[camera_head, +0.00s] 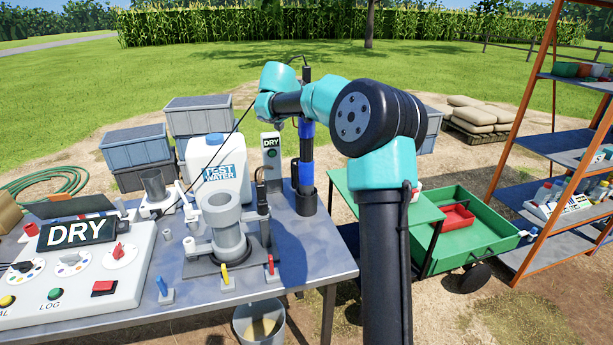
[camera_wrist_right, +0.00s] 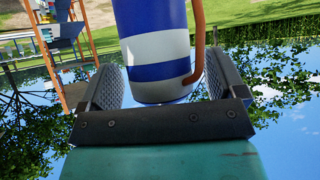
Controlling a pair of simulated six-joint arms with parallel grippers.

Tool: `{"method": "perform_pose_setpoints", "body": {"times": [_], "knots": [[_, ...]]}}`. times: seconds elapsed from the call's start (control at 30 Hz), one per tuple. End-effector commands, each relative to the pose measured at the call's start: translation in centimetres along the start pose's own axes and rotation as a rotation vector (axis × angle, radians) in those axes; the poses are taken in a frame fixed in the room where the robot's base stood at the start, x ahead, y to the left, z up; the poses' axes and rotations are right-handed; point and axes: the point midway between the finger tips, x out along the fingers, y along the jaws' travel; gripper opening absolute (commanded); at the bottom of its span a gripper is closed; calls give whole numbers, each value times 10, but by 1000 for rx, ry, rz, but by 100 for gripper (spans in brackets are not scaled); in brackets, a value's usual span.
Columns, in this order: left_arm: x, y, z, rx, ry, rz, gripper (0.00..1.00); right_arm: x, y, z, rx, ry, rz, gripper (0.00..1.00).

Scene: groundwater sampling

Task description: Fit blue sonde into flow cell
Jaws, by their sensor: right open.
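The blue sonde (camera_head: 305,174) stands upright in a black holder (camera_head: 304,201) at the right rear of the table, with blue bands on its body. In the right wrist view the sonde (camera_wrist_right: 157,45) has blue and white bands and an orange tube down one side. My right gripper (camera_wrist_right: 163,62) is open, its two fingers on either side of the sonde with gaps showing. In the head view my wrist crosses the sonde's upper part, and the fingers are hard to make out. The grey flow cell (camera_head: 226,240) stands upright at the table's middle, its top open. My left gripper is not in view.
A white water jug (camera_head: 216,165) stands behind the flow cell. A control panel with a DRY display (camera_head: 76,233) fills the table's left. Small coloured valves (camera_head: 225,277) line the front edge. A bucket (camera_head: 259,322) is below. A green cart (camera_head: 468,232) and shelves stand right.

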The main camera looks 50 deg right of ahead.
Motion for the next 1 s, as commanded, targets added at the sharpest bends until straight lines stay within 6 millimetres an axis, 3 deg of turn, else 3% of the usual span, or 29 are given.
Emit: {"method": "perform_pose_setpoints", "body": {"times": [0.13, 1.0], "knots": [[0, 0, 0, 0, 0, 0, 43, 0, 0, 0, 0, 0, 0, 86], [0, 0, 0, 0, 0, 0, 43, 0, 0, 0, 0, 0, 0, 3]]}}
